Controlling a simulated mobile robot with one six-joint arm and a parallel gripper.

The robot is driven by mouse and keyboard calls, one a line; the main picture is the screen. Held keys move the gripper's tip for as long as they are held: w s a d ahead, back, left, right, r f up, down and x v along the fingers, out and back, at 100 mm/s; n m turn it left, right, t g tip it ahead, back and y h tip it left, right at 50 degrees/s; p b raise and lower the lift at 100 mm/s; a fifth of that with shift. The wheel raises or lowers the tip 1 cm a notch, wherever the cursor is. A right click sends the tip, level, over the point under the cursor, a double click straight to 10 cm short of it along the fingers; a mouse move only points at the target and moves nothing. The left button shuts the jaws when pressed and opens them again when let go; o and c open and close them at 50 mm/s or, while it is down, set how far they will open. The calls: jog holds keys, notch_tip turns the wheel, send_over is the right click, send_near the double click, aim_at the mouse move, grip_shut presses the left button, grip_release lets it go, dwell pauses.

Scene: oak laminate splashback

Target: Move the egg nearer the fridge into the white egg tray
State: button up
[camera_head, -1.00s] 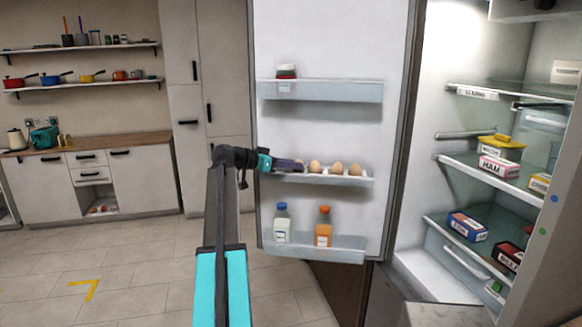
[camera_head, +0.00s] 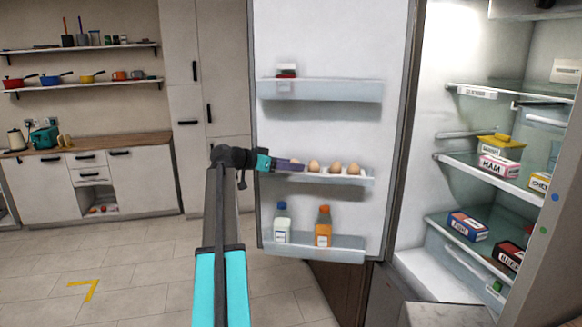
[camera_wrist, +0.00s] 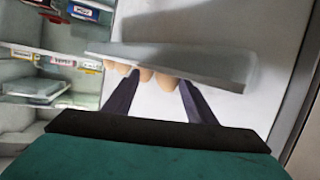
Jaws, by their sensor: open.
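Several brown eggs stand in a row on the white rack of the open fridge door (camera_head: 362,181). The egg nearest the fridge (camera_head: 353,169) is at the right end. Another egg (camera_head: 336,168) and a third (camera_head: 314,166) stand to its left. My gripper (camera_head: 303,168) points along the row from the left, and its dark fingers partly hide that end. In the wrist view, which looks upside down, my gripper (camera_wrist: 158,83) is open, with eggs (camera_wrist: 144,75) showing between and beyond the fingertips. I cannot make out a separate white egg tray.
An upper door shelf (camera_head: 320,90) is above the rack. A lower shelf (camera_head: 350,250) holds a white bottle (camera_head: 282,225) and an orange bottle (camera_head: 323,228). The fridge interior (camera_head: 470,200) at right holds several boxes. Open floor (camera_head: 140,260) lies left.

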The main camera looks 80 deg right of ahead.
jog(key=b+v, duration=0.3)
jog(key=v, duration=1)
jog(key=shift+a, duration=0.2)
jog(key=shift+w, duration=0.15)
